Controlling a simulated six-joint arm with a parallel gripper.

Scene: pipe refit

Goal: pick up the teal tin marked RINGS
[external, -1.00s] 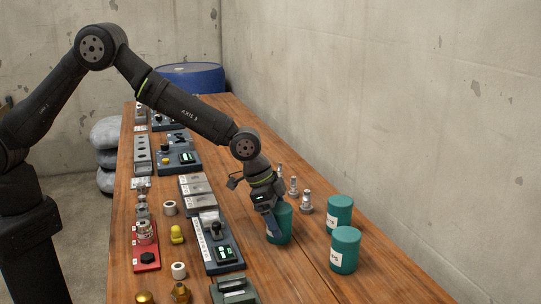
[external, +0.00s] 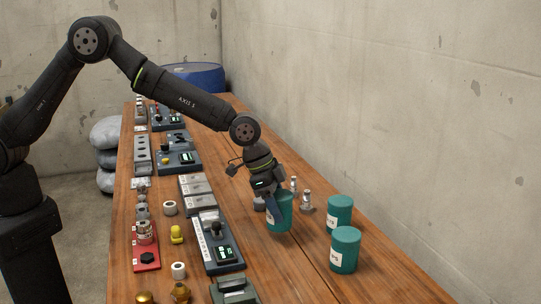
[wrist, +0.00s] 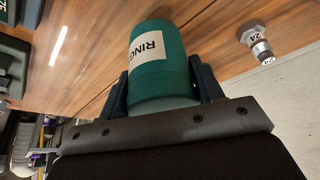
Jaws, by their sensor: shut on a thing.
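The teal tin (wrist: 160,58) shows a white label reading "RING", the rest of the word out of sight, in the wrist view. My gripper (wrist: 162,88) has one finger on each side of it and is shut on it. In the external view the tin (external: 282,214) hangs from my gripper (external: 277,206), a little above the wooden table and slightly tilted. Part of it is hidden behind the fingers there.
Two more teal tins (external: 340,210) (external: 345,250) stand to the right on the table (external: 300,275). Metal fittings (external: 306,202) stand just behind the held tin. A control panel (external: 218,243) lies to the left. The front right of the table is clear.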

